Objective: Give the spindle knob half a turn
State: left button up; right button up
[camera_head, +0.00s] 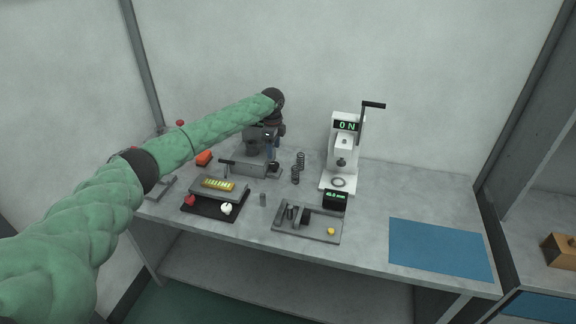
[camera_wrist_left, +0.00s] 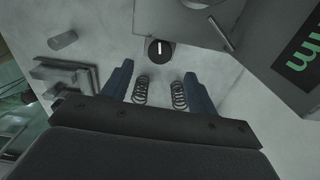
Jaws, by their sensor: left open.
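The knob (camera_wrist_left: 159,50), round and black with a white pointer line, shows at the top middle of the left wrist view. I take it for the spindle knob; I cannot make it out surely in the head view. My left gripper (camera_wrist_left: 158,72) is open, its two blue-grey fingers apart, with the knob just beyond the fingertips and roughly centred between them. Nothing is held. In the head view the left gripper (camera_head: 268,150) hangs over the back of the bench, left of the two springs (camera_head: 298,168). The right gripper is out of view.
A white press (camera_head: 342,150) with a black lever stands right of the gripper. A small black display (camera_head: 335,200) and a grey fixture plate (camera_head: 290,231) lie in front. A black tray (camera_head: 209,207) is front left. A blue mat (camera_head: 438,248) lies clear at right.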

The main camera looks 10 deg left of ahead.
aim_at(274, 164)
pick_arm(q)
jog(key=shift+f, duration=0.4)
notch_tip(274, 164, down, 5)
jog(key=shift+f+p, duration=0.15)
jog(key=shift+p, duration=1.05)
jog(key=shift+f, duration=0.75)
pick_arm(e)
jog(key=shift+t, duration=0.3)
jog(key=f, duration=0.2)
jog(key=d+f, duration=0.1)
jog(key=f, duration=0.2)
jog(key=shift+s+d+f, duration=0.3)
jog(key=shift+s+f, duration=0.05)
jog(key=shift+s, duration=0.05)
pick_arm(q)
jog(key=shift+c, duration=0.2)
jog(key=c, duration=1)
jog(key=shift+o, duration=0.2)
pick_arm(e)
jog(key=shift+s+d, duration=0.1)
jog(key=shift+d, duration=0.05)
